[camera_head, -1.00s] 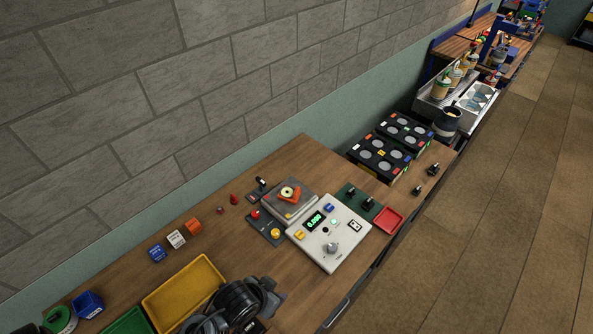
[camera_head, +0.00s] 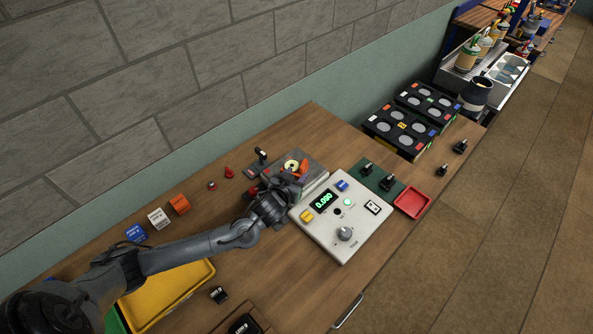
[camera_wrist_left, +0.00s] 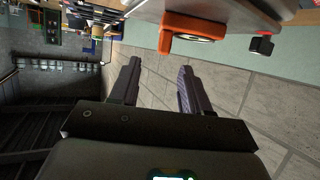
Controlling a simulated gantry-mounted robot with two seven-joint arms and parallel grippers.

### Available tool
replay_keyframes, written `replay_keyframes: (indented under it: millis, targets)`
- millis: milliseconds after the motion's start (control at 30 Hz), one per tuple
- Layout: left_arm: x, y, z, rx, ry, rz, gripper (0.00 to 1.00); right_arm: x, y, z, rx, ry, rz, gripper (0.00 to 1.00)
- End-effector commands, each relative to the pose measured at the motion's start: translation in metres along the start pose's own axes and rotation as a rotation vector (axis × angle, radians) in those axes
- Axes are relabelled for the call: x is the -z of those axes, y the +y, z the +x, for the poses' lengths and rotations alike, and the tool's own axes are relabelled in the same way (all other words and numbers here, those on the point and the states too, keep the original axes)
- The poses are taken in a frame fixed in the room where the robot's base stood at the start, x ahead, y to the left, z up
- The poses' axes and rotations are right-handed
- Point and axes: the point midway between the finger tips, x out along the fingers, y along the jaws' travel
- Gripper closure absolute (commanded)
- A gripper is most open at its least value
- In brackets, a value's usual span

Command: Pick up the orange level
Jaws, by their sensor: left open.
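The orange level (camera_head: 304,170) lies on the grey plate of the scale (camera_head: 318,180), beside a cream ring (camera_head: 291,166). My left gripper (camera_head: 290,181) is at the near-left edge of that plate, close to the level, and partly covers the plate and its surroundings. In the left wrist view the orange level (camera_wrist_left: 194,27) shows at the top, beyond the open fingers (camera_wrist_left: 159,68). Nothing is between the fingers, and they look apart from the level. My right gripper is not in view.
The white scale console (camera_head: 345,228) with a green display stands to the right of the plate. Orange (camera_head: 180,204), white (camera_head: 158,218) and blue (camera_head: 136,233) blocks lie to the left. A yellow tray (camera_head: 165,300) is under my left arm. A red tray (camera_head: 412,202) is at the right edge.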

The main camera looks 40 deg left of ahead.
Motion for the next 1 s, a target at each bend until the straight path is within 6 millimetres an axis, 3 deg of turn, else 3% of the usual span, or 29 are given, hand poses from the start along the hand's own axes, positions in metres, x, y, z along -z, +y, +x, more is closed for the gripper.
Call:
replay_keyframes:
  millis: [200, 467, 800, 1000]
  targets:
    - [0.001, 0.001, 0.027, -0.001, -0.001, 0.000, 0.53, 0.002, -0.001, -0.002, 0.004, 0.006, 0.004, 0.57]
    - [0.001, 0.000, 0.039, -0.001, -0.003, 0.001, 0.53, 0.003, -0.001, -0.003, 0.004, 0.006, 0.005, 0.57]
    - [0.001, -0.005, 0.077, 0.000, -0.003, 0.000, 0.53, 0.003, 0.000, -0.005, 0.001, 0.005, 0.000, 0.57]
    - [0.000, -0.004, 0.086, -0.002, -0.005, 0.001, 0.53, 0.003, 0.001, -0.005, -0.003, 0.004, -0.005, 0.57]
